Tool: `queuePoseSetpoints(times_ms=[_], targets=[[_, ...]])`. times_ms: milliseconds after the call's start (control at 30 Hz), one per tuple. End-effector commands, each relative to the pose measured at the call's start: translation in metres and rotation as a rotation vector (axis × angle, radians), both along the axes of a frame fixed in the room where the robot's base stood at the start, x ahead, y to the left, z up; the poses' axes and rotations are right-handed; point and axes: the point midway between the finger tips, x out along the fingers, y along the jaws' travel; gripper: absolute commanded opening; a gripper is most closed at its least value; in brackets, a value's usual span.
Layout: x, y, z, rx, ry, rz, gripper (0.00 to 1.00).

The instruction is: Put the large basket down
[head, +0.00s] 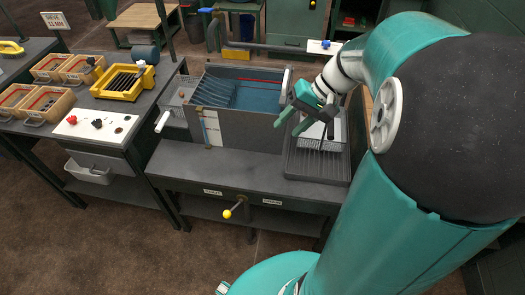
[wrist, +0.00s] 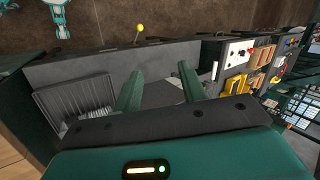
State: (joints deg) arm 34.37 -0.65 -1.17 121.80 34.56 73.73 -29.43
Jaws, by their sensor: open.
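My gripper (head: 288,127) is open, above the bench near the right end of a grey tank (head: 235,130) with blue liquid. In the wrist view its two green fingers (wrist: 158,70) are spread, and nothing shows held between them. A pale wire-mesh piece (head: 338,128), perhaps part of a basket, shows behind my gripper, partly hidden by it. Below is a dark ribbed tray (head: 302,174), also in the wrist view (wrist: 75,101). Another pale mesh basket (head: 178,92) is at the tank's left. I cannot tell which is the large basket.
White handles (head: 162,121) stick out beside the tank. The bench front (head: 235,170) is clear, with a yellow-knobbed lever (head: 231,211) below. On the left table are a white control box (head: 97,125), a yellow device (head: 124,83) and several tan bins (head: 50,67).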

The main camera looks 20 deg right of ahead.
Motion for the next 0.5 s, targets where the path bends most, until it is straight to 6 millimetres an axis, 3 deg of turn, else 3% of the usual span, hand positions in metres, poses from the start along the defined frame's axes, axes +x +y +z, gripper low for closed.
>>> queuePoseSetpoints(times_ms=[33, 200, 500], targets=[[-0.008, 0.020, 0.008, -0.068, -0.005, 0.035, 0.41], [-0.035, 0.063, 0.023, -0.283, -0.042, 0.106, 0.41], [-0.080, 0.110, 0.045, -0.591, -0.264, 0.182, 0.41]])
